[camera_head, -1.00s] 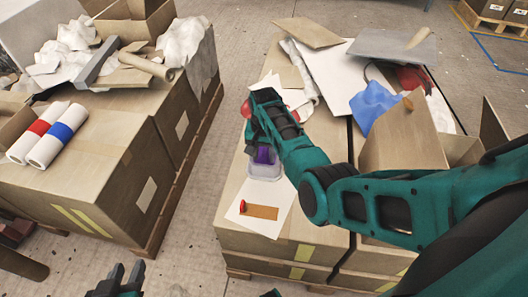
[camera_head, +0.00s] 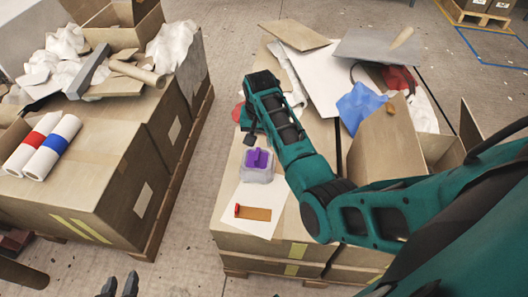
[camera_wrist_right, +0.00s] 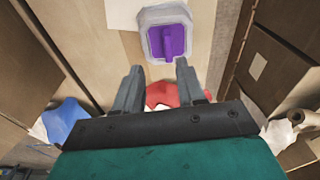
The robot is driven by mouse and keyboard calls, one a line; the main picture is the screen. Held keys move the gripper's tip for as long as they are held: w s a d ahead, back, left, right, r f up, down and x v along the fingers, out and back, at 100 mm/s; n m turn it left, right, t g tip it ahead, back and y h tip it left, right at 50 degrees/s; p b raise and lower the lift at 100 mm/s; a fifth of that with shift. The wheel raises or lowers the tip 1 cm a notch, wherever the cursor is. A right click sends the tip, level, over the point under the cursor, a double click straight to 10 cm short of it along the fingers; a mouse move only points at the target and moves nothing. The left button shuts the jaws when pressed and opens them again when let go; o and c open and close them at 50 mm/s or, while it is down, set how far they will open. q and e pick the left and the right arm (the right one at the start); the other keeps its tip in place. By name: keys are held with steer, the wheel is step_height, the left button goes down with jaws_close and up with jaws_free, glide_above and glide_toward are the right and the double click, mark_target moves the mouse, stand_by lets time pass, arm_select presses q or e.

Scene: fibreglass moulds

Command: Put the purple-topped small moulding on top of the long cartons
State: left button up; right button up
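The small moulding (camera_head: 256,166) has a purple top and a pale, translucent body. In the right wrist view the moulding (camera_wrist_right: 166,40) lies just beyond my open fingertips, with a gap between. My right gripper (camera_head: 248,135) is empty and sits behind the moulding in the head view; its fingers (camera_wrist_right: 158,68) are apart. My left gripper (camera_head: 120,287) shows only its fingertips at the bottom edge, apart and empty. I cannot tell which stack is the long cartons.
The left-hand carton stack (camera_head: 100,200) carries two white rolls (camera_head: 52,147) with red and blue bands, and scraps. A brown strip with a red end (camera_head: 255,213) lies on the sheet. A blue cloth (camera_head: 360,108), panels and an open box (camera_head: 380,140) crowd the right stack.

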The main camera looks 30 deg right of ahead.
steer(key=s+f+n+t, duration=0.5)
steer(key=s+f, duration=0.2)
steer(key=s, duration=0.1)
steer(key=s+a+r+n+t+y, duration=0.3)
steer(key=s+a, duration=0.5)
steer(key=s, duration=0.3)
step_height(320, 180, up, 2)
steer(key=shift+s+a+r+n+t, duration=0.25)
steer(key=shift+n+t, duration=0.35)
steer(key=shift+t, duration=0.3)
steer(key=r+p, duration=0.2)
steer(key=p, duration=0.1)
steer(key=shift+s+d+r, duration=0.15)
steer(key=shift+d+r, duration=0.05)
steer(key=shift+d, duration=0.1)
